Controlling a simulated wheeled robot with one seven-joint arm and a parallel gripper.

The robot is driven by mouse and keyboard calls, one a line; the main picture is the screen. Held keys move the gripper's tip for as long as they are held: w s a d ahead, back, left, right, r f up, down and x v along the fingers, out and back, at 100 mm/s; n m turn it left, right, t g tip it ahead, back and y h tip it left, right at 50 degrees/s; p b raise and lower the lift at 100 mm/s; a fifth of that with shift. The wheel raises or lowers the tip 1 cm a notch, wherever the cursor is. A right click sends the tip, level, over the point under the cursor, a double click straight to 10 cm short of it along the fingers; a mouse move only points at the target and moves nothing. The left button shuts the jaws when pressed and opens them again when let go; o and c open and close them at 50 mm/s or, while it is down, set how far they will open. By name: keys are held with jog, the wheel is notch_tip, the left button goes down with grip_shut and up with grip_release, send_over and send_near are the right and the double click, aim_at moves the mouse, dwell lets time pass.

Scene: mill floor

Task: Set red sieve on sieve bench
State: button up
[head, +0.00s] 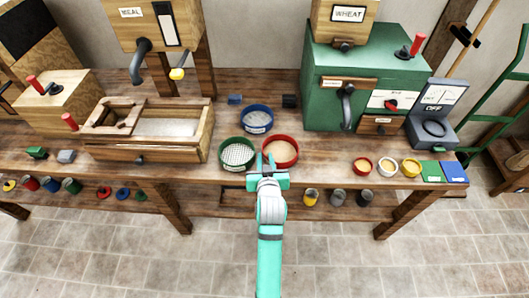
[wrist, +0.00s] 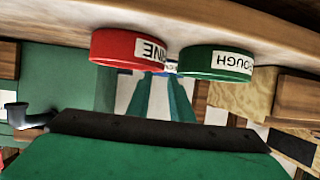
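The red sieve (head: 281,163) is a round red ring with a pale tan inside, near the front edge of the wooden bench (head: 330,170). In the wrist view the red sieve (wrist: 122,46) appears inverted, with a white label seeming to read FINE. No label marks any surface as the sieve bench. My gripper (head: 265,160) is at the red sieve's front left side, its fingers apart with a gap between them. In the wrist view my gripper's fingers (wrist: 163,85) point between the red and green sieves. Whether they touch the red sieve cannot be told.
The green sieve (head: 238,153) stands close to the left and the blue sieve (head: 256,119) behind. A wooden trough (head: 150,130) is farther left; a green mill (head: 360,85) stands back right. Small bowls (head: 387,167) line the front right. Bench between red sieve and bowls is clear.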

jog(key=v, duration=0.4)
jog(key=shift+s+r, duration=0.1)
jog(key=shift+s, duration=0.05)
jog(key=s+d+f+h, duration=0.1)
jog(key=s+f, duration=0.2)
jog(key=s, duration=0.7)
jog(key=s+d+f, duration=0.1)
jog(key=s+f, duration=0.3)
jog(key=s, duration=0.6)
jog(key=s+r+t, duration=0.1)
jog(key=s+r, duration=0.2)
jog(key=s, duration=0.6)
jog(key=s+r+m+t, duration=0.1)
jog(key=s+r, duration=0.2)
jog(key=s, duration=0.7)
jog(key=shift+a+r, duration=0.3)
jog(key=shift+r, duration=0.1)
